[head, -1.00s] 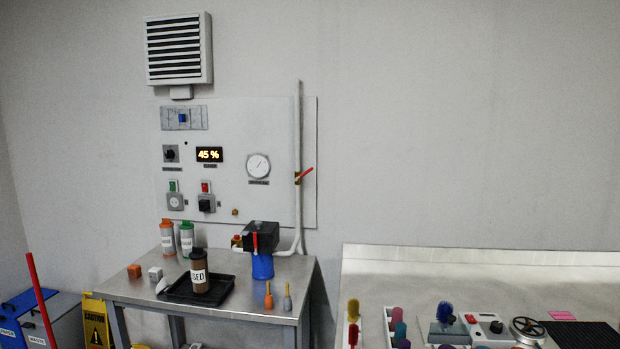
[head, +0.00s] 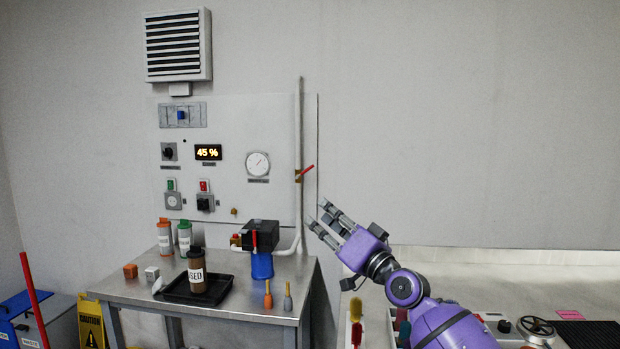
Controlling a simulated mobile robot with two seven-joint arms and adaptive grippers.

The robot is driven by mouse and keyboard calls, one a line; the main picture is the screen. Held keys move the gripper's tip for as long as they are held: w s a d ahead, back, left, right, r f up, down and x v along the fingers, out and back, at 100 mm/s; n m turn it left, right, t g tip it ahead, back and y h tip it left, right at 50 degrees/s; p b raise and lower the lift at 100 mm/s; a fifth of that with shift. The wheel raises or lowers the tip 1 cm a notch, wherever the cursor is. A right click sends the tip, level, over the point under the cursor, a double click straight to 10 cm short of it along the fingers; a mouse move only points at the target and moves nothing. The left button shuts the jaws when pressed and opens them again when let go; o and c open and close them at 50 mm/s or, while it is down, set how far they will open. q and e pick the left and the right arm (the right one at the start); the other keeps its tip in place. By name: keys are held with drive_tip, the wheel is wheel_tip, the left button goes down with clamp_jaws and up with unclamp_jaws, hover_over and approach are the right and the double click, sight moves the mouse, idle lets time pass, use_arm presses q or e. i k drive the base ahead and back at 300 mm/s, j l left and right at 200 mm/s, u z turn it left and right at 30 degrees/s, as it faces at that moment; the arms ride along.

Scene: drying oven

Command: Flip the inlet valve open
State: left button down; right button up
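A valve with a red lever (head: 306,170) sits on the white vertical pipe (head: 298,120) at the right edge of the wall panel. Its lever slants up to the right, away from the pipe. A second red handle (head: 254,240) hangs on the front of a black and blue unit (head: 262,264) on the steel table; I cannot read a label on either. My purple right gripper (head: 318,214) is open and empty, its grey fingers apart. It points up and left, below and right of the pipe lever, not touching it. My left gripper is out of view.
The steel table (head: 225,312) holds a black tray (head: 178,295) with a brown bottle (head: 197,272), and several small bottles and blocks. A wall panel (head: 230,120) carries a 45 % display and a gauge. Wall space right of the pipe is clear.

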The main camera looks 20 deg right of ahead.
sight(310, 168)
drive_tip(key=i+l, duration=0.2)
drive_tip(key=i, duration=0.3)
drive_tip(key=i+l, duration=0.2)
drive_tip(key=i, duration=0.25)
drive_tip(key=i+l, duration=0.2)
drive_tip(key=i, duration=0.3)
